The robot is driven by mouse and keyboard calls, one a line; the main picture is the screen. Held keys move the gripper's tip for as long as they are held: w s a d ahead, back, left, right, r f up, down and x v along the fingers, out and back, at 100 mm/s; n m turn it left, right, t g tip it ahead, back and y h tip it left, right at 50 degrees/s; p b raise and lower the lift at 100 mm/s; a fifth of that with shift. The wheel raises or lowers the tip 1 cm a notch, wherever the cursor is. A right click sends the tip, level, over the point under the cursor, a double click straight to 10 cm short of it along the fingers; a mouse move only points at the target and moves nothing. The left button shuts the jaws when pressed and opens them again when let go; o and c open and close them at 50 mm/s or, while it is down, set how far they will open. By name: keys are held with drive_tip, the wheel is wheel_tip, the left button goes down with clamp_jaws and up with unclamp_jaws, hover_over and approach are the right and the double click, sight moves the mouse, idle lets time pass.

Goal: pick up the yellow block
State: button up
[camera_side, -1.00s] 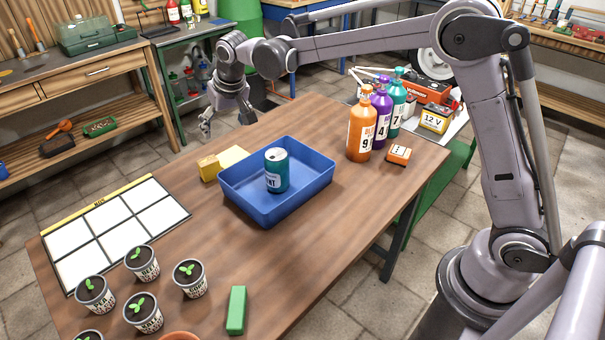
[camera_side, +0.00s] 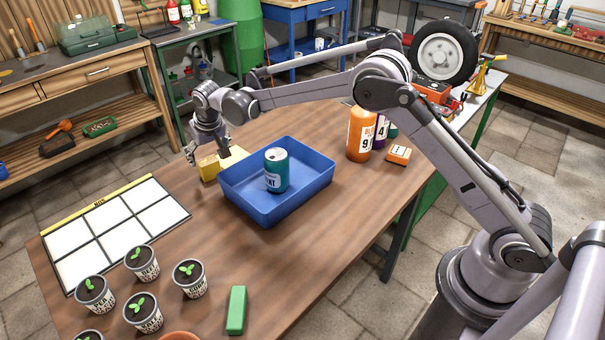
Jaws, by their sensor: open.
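The yellow block (camera_side: 209,168) lies on the wooden table, just left of the blue tray, beside a flat pale yellow pad (camera_side: 238,153). My gripper (camera_side: 206,157) is open and points down at the block, with one finger at the block's left and the other at its right, partly in front of the pad. The fingers look close to the block's top. I cannot tell whether they touch it.
A blue tray (camera_side: 246,206) with a teal can (camera_side: 276,170) stands close to the right of the block. A white grid board (camera_side: 117,229) lies to the left. Potted seedlings (camera_side: 190,278) and a green block (camera_side: 236,310) are in front. An orange bottle (camera_side: 360,134) stands at the right.

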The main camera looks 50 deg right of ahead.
sight(208, 162)
drive_tip(key=x, duration=0.5)
drive_tip(key=shift+s+a, duration=0.15)
drive_tip(key=shift+a, duration=0.05)
drive_tip(key=c, duration=1.3)
